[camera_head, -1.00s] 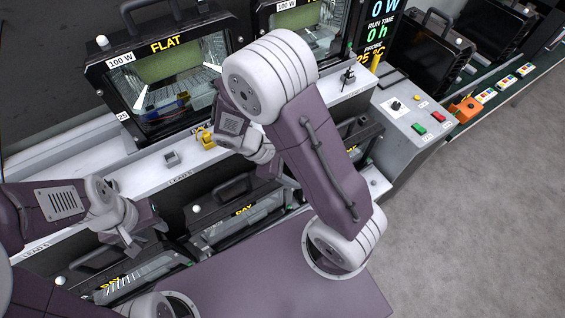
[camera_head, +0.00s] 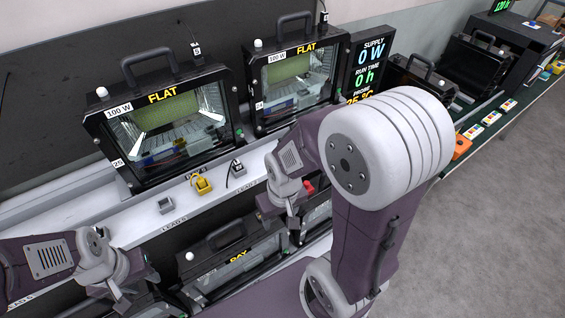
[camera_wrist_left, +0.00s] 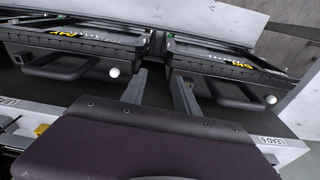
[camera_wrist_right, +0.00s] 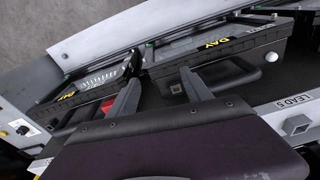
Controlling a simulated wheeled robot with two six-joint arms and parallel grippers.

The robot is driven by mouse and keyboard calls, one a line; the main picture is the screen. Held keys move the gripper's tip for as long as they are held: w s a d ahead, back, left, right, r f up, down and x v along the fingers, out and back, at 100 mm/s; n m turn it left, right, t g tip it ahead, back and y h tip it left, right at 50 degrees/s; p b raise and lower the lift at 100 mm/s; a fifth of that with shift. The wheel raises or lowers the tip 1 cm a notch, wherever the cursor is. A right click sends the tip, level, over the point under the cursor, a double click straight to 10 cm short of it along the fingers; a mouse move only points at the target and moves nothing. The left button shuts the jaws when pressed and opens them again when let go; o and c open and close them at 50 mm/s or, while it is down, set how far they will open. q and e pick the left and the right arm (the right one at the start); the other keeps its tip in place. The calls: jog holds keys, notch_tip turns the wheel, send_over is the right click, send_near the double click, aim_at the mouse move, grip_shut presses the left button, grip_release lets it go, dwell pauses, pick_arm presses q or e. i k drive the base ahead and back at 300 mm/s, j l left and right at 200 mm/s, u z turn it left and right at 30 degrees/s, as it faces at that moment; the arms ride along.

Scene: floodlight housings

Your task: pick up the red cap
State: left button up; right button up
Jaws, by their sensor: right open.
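A small red piece, apparently the red cap (camera_head: 309,187), shows just right of my right gripper (camera_head: 292,217) in the head view, partly hidden by that arm. In the right wrist view the red cap (camera_wrist_right: 107,105) is close by the left finger, outside the jaws, near a lower housing. My right gripper (camera_wrist_right: 158,93) has its fingers apart with nothing between them, above the lower row of housings. My left gripper (camera_head: 122,294) hangs over the lower row at the left. In the left wrist view its fingers (camera_wrist_left: 159,90) are apart and empty.
Floodlight housings marked FLAT (camera_head: 160,120) stand behind the white ledge (camera_head: 140,232). DAY housings (camera_head: 232,262) with handles sit below it. A yellow connector (camera_head: 201,184) and grey blocks (camera_head: 165,205) rest on the ledge. A supply display (camera_head: 370,65) stands to the right.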

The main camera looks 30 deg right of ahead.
aim_at(308, 186)
jog(key=k+l, duration=0.2)
jog(key=l, duration=0.15)
jog(key=k+l+z, duration=0.15)
jog(key=l, duration=0.2)
jog(key=k+l, duration=0.2)
jog(key=l, duration=0.2)
jog(key=k+l+z, duration=0.1)
jog(key=l, duration=0.25)
jog(key=k+l+z, duration=0.1)
jog(key=l, duration=0.3)
jog(key=k+u, duration=0.1)
jog(key=u, duration=1.2)
